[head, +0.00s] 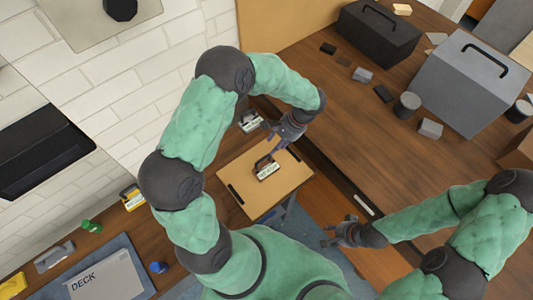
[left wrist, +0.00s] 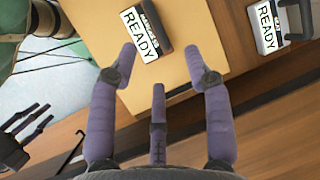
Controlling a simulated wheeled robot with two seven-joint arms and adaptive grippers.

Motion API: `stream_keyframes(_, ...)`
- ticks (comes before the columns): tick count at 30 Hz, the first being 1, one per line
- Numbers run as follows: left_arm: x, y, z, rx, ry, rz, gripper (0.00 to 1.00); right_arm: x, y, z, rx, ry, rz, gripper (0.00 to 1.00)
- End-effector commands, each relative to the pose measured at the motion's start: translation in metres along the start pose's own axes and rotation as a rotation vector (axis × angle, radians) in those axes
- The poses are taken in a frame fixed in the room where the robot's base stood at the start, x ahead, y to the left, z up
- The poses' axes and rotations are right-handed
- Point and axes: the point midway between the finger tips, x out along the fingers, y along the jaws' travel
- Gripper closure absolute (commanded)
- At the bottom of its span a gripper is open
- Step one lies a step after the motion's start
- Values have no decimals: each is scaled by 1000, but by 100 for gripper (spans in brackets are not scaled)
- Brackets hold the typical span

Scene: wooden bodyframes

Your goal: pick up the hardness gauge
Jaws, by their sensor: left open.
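A small device with a white READY label (head: 268,170) lies on a tan board. It also shows at the top of the left wrist view (left wrist: 146,30). A second READY device (head: 250,121) sits beyond the board, and it shows at the top right of the left wrist view (left wrist: 268,27). I cannot tell from the labels which one is the hardness gauge. My left gripper (head: 273,140) is open and empty above the board, its fingers (left wrist: 165,72) pointing toward the first device, apart from it. My right gripper (head: 333,234) is open and empty, right of the board.
A yellow device (head: 132,198), green item (head: 92,226) and DECK mat (head: 105,280) lie at left. Grey (head: 460,85) and black (head: 380,35) toolboxes and small blocks stand on the right-hand wooden bench (head: 345,115).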

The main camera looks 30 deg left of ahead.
Motion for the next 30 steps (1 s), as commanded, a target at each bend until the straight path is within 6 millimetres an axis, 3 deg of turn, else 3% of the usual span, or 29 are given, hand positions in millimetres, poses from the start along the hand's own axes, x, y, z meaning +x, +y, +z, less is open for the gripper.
stream_keyframes(12, 51, 1, 1, 0, -4, 2, 50, 4, 2, 0, 1, -1, 0, 60)
stream_keyframes(19, 65, 1, 2, 0, -3, 2, 50, 4, 2, 0, 1, -1, 0, 60)
stream_keyframes(30, 107, 2, 4, 0, -1, 1, 50, 7, 3, 0, 1, -1, 0, 60)
